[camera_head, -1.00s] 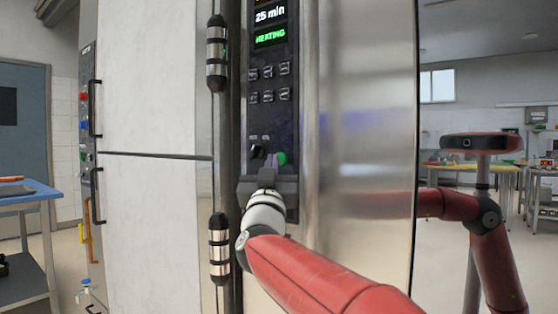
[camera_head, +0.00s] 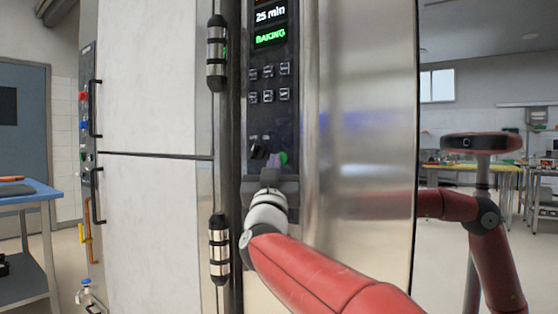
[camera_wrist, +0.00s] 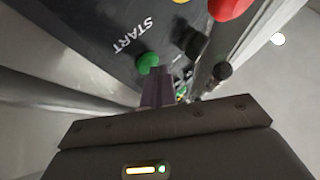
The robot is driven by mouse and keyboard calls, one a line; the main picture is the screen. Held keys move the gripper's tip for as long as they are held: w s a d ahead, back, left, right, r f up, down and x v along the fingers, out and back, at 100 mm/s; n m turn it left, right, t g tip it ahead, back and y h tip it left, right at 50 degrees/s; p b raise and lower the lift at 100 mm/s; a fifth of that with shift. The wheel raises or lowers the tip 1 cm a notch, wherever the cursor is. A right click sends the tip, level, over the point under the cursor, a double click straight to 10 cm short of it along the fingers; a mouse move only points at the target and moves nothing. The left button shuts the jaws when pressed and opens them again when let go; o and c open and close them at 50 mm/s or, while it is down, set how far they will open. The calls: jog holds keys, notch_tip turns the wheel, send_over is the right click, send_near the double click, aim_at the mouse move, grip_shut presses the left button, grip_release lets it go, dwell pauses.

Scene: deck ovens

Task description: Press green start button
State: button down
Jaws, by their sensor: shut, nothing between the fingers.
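The green start button (camera_head: 284,157) is low on the oven's dark control panel (camera_head: 272,120). In the wrist view the green button (camera_wrist: 148,61) sits beside the word START. My gripper (camera_head: 270,160) is shut and empty, in front of the lower panel. In the wrist view the shut fingers (camera_wrist: 157,88) reach up close to the green button's lower edge. I cannot tell whether they touch it.
A red button (camera_wrist: 228,8) and a black knob (camera_wrist: 190,40) are near the green one in the wrist view. Dark door hinges (camera_head: 217,52) stand left of the panel. A blue table (camera_head: 28,196) is far left. Open floor shows at the sides.

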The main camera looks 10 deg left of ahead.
jog(key=shift+s, duration=0.1)
jog(key=shift+s+a, duration=0.3)
jog(key=shift+s, duration=0.4)
jog(key=shift+s+a+b, duration=0.15)
jog(key=shift+s+a, duration=0.15)
jog(key=shift+s, duration=0.5)
jog(key=shift+s+a+b, duration=0.2)
jog(key=shift+s+a, duration=0.15)
jog(key=shift+s, duration=0.4)
jog(key=shift+s+a+b, duration=0.15)
jog(key=shift+s+a, duration=0.15)
jog(key=shift+s, duration=0.5)
